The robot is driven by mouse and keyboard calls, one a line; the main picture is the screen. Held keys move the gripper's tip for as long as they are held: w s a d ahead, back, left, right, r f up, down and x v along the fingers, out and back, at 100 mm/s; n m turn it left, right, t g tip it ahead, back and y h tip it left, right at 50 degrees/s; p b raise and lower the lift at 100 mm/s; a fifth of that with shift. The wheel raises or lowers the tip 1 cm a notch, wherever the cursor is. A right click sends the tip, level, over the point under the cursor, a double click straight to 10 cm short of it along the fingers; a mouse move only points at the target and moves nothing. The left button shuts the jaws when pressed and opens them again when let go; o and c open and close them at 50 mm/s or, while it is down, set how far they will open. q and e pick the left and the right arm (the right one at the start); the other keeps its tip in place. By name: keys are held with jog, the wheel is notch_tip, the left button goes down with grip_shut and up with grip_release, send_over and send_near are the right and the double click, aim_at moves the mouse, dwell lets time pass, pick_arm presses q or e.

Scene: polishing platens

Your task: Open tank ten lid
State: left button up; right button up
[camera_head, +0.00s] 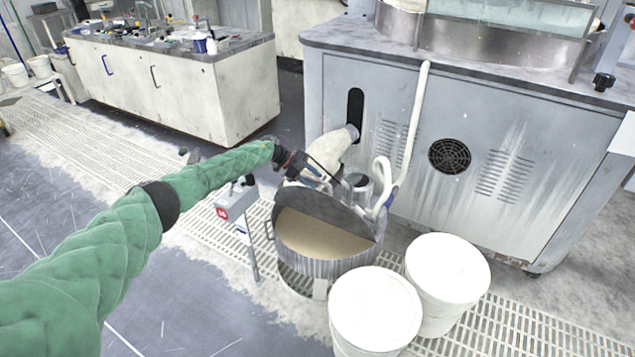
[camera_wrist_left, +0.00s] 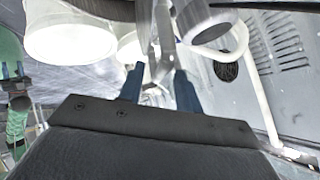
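A round grey tank (camera_head: 325,268) stands on the floor grating in front of the grey machine. Its front part is uncovered and shows tan liquid (camera_head: 315,238). A dark grey lid panel (camera_head: 318,207) stands at its back side, seemingly tilted up. No tank number is readable. My left gripper (camera_head: 318,171) is above the back of the tank, by the motor and the pipes. In the left wrist view its blue fingers (camera_wrist_left: 159,76) are apart; whether they touch the lid or a handle is unclear.
Two white buckets (camera_head: 375,312) (camera_head: 447,275) stand close at the tank's front right. A small grey box on a post (camera_head: 236,200) stands to its left. The machine (camera_head: 480,150) blocks the back. The floor at left front is free.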

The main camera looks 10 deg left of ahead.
pick_arm(q)
jog(key=shift+v, duration=2.6)
